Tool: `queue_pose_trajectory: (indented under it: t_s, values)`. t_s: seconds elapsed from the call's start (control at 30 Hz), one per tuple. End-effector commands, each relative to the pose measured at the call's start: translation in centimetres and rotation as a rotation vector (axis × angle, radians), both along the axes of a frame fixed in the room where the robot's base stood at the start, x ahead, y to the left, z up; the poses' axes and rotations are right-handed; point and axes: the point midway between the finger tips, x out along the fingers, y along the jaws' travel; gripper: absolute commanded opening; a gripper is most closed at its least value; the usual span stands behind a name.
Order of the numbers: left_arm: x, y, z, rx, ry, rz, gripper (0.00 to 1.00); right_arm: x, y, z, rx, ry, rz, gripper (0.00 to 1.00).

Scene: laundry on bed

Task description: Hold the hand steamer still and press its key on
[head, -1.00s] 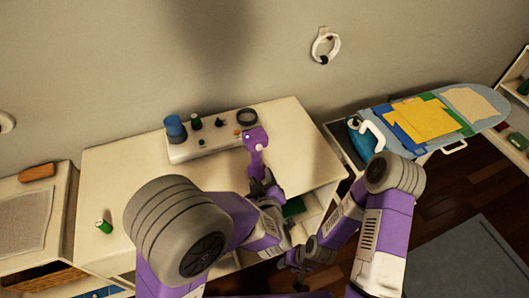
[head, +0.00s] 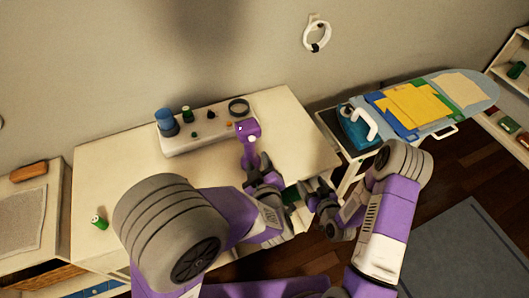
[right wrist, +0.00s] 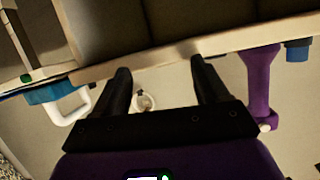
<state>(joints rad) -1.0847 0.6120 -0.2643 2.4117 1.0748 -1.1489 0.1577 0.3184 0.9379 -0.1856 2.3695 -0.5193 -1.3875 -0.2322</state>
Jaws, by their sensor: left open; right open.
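The hand steamer (head: 247,132) is purple, with a rounded head and a narrow handle. It stands out at the right end of the white control panel on the cabinet top. My left gripper (head: 259,168) is open at the lower end of its handle; I cannot tell whether the jaws touch it. The steamer also shows at the right of the right wrist view (right wrist: 258,85), with a small whitish knob on it. My right gripper (head: 318,190) is open and empty, right of the left one near the cabinet's front edge. Its key is not clearly visible.
The white panel (head: 195,142) carries a blue knob, green pieces and a black ring. A blue iron (head: 356,127) with a white handle stands by the ironing board (head: 470,88) at right. The cabinet top's middle is bare.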

Motion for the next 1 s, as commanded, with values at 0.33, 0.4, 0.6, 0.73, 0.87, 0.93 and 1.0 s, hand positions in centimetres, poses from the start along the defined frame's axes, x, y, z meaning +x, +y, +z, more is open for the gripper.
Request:
queue_pose_trajectory:
  t_s: [0.33,0.4,0.6,0.73,0.87,0.93,1.0]
  values:
    - [0.0,0.0,0.0,0.0,0.0,0.0,0.43,4.3,6.6,4.6,0.131,-0.142,0.343,0.74]
    - [0.0,0.0,0.0,0.0,0.0,0.0,0.43,5.0,8.6,5.4,0.154,-0.144,0.44,0.74]
    - [0.0,0.0,0.0,0.0,0.0,0.0,0.43,6.6,13.6,7.8,0.134,-0.124,0.722,0.74]
    - [0.0,0.0,0.0,0.0,0.0,0.0,0.43,7.6,15.2,8.8,0.066,-0.107,0.839,0.74]
    - [0.0,0.0,0.0,0.0,0.0,0.0,0.43,8.4,15.9,9.3,0.004,-0.095,0.899,0.74]
    - [0.0,0.0,0.0,0.0,0.0,0.0,0.43,8.6,16.1,9.5,-0.019,-0.091,0.915,0.74]
    - [0.0,0.0,0.0,0.0,0.0,0.0,0.43,8.9,16.3,9.5,-0.032,-0.089,0.924,0.74]
